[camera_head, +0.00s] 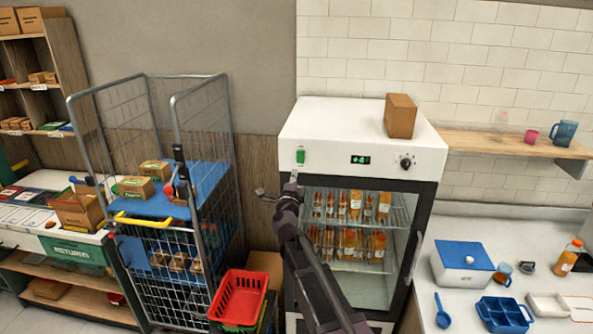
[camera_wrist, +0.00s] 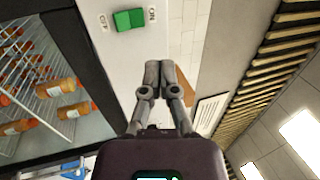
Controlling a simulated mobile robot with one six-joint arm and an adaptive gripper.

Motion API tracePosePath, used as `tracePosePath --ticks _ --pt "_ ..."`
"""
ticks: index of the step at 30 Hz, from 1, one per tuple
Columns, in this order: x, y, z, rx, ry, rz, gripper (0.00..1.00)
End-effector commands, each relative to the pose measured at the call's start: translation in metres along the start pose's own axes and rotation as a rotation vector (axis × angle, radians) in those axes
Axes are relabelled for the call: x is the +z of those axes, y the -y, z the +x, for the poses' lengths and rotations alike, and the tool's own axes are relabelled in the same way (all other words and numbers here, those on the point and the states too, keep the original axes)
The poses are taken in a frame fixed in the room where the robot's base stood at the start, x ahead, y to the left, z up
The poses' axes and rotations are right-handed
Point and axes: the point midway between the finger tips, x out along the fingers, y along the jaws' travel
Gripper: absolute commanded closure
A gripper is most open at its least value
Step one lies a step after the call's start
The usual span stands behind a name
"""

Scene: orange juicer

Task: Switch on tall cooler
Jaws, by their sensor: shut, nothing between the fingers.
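The tall cooler (camera_head: 340,120) stands at the middle of the head view, with a white top panel and a glass door. A green rocker switch (camera_head: 300,157) is at the left of its panel. The switch also shows in the wrist view (camera_wrist: 129,19), between OFF and ON labels. I cannot tell which side is pressed. A small display (camera_head: 360,160) glows green and a black knob (camera_head: 406,163) is to its right. My gripper (camera_head: 293,178) is shut and empty, just below the switch in the head view. In the wrist view, its fingertips (camera_wrist: 158,68) appear apart from the switch.
Orange bottles (camera_head: 355,204) stand on the cooler's shelves behind the glass. A cardboard box (camera_head: 400,116) sits on its top. A wire cage trolley (camera_head: 165,200) and a red basket (camera_head: 239,296) are to the left. A counter (camera_head: 440,235) with containers is to the right.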

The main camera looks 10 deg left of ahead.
Motion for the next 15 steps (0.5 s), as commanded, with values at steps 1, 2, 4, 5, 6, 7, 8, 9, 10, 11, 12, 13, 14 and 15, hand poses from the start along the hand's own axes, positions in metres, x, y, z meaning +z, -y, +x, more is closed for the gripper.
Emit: tracePosePath --ticks 1,2,4,5,6,7,8,9,10,11,12,13,14,15 --pt "-0.0008 0.0015 -0.0065 0.0 0.0 0.0 1.0" --pt "-0.0009 0.0021 -0.0085 0.0 0.0 0.0 1.0" --pt "-0.0009 0.003 -0.0119 0.0 -0.001 -0.001 1.0" --pt "-0.0009 0.0033 -0.0128 -0.001 -0.001 -0.001 1.0" --pt "-0.0009 0.0035 -0.0138 -0.001 -0.001 -0.001 1.0" --pt "-0.0014 0.0036 -0.0141 -0.001 -0.002 -0.001 1.0" --pt "-0.0016 0.0036 -0.0143 -0.001 -0.002 -0.002 1.0" --pt "-0.0017 0.0037 -0.0144 -0.001 -0.003 -0.002 1.0" --pt "-0.0016 0.0037 -0.0144 -0.001 -0.003 -0.002 1.0" --pt "-0.0016 0.0037 -0.0144 -0.001 -0.003 -0.002 1.0" --pt "-0.0015 0.0036 -0.0142 -0.001 -0.003 -0.002 1.0" --pt "-0.0015 0.0036 -0.0142 -0.001 -0.003 -0.001 1.0" --pt "-0.0015 0.0036 -0.0141 0.0 -0.003 -0.001 1.0" --pt "-0.0014 0.0036 -0.0141 0.0 -0.002 -0.001 1.0"
